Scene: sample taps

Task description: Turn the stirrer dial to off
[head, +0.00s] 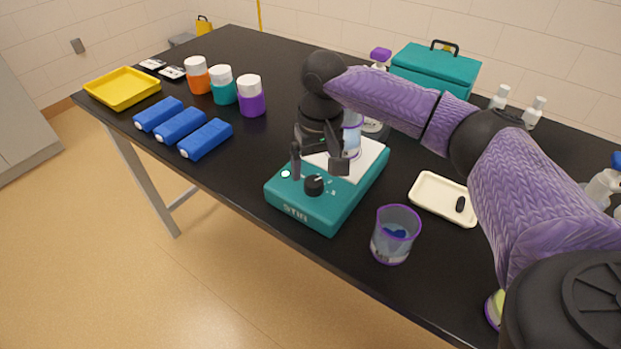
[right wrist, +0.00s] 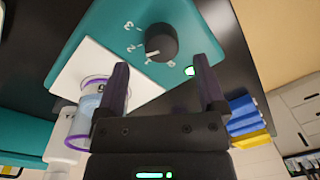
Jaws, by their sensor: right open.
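The teal stirrer (head: 325,212), marked STIR, stands near the table's front edge. Its black dial (head: 314,185) is on the front panel and also shows in the right wrist view (right wrist: 162,41), with numbers beside it. A white mark on the dial points to the lower left in that view; its exact setting is hard to read. A green light (right wrist: 189,71) glows beside the dial. My right gripper (head: 318,166) is open and empty, its fingers spread just above the panel close to the dial, apart from it. My left gripper is out of view.
A purple-rimmed beaker (head: 352,140) stands on the stirrer's white plate, partly hidden by my gripper. Another beaker (head: 393,243) stands right of the stirrer, near a cream tray (head: 432,194). Blue blocks (head: 181,125) and capped jars (head: 222,90) are at the left.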

